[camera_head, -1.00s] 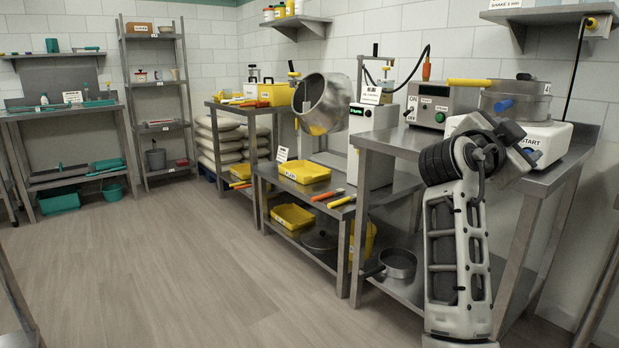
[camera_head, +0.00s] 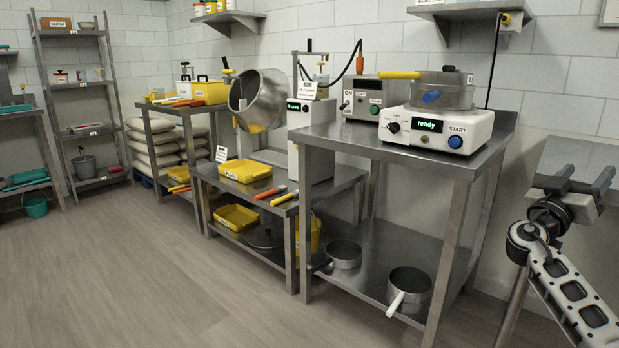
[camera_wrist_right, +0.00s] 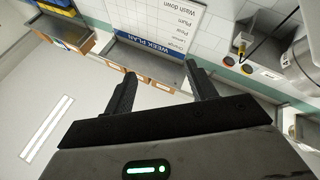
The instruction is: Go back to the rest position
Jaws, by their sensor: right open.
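My right gripper (camera_head: 577,181) is at the far right of the head view, apart from the benches, with its arm coming up from the lower right corner. Its two dark fingers are spread with nothing between them. The right wrist view also shows the two open fingers (camera_wrist_right: 158,90), with a wall and a week plan board (camera_wrist_right: 158,25) beyond them. My left gripper is not in view.
A steel bench (camera_head: 449,165) carries a white device (camera_head: 436,130) whose display reads "ready", with a pot (camera_head: 441,93) on it. Pans stand on its lower shelf. A tilted steel drum (camera_head: 262,98) stands further left. The floor (camera_head: 170,260) at left is clear.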

